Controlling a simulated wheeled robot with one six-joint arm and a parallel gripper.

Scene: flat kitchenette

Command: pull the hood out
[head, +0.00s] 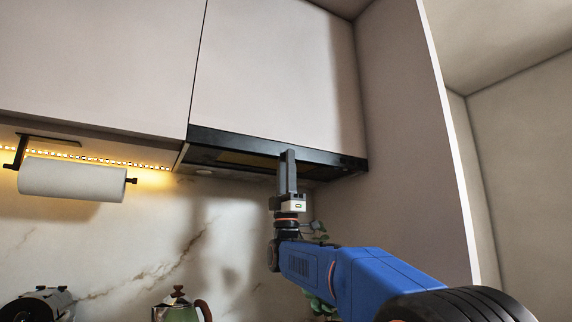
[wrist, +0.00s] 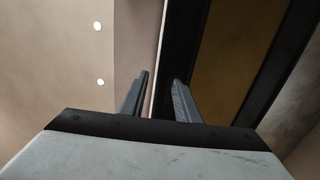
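The hood (head: 235,143) is a slim black unit under the upper cabinet, with a dark front strip and a brownish filter panel beneath. It looks pushed in, its front about level with the cabinet doors. My gripper (head: 288,153) points up at the hood's front edge, right of its middle. In the wrist view my gripper (wrist: 160,77) has its two fingers apart with a gap between them. The hood's dark edge (wrist: 180,40) runs past the gap, with the brown filter to its right. I cannot tell whether the fingers touch the hood.
White cabinet doors (head: 272,75) are above the hood, and a tall side panel (head: 405,130) stands to its right. A paper towel roll (head: 72,179) hangs at left. A kettle (head: 178,308) and an appliance (head: 38,305) are below. A plant (head: 318,300) is partly hidden behind my arm.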

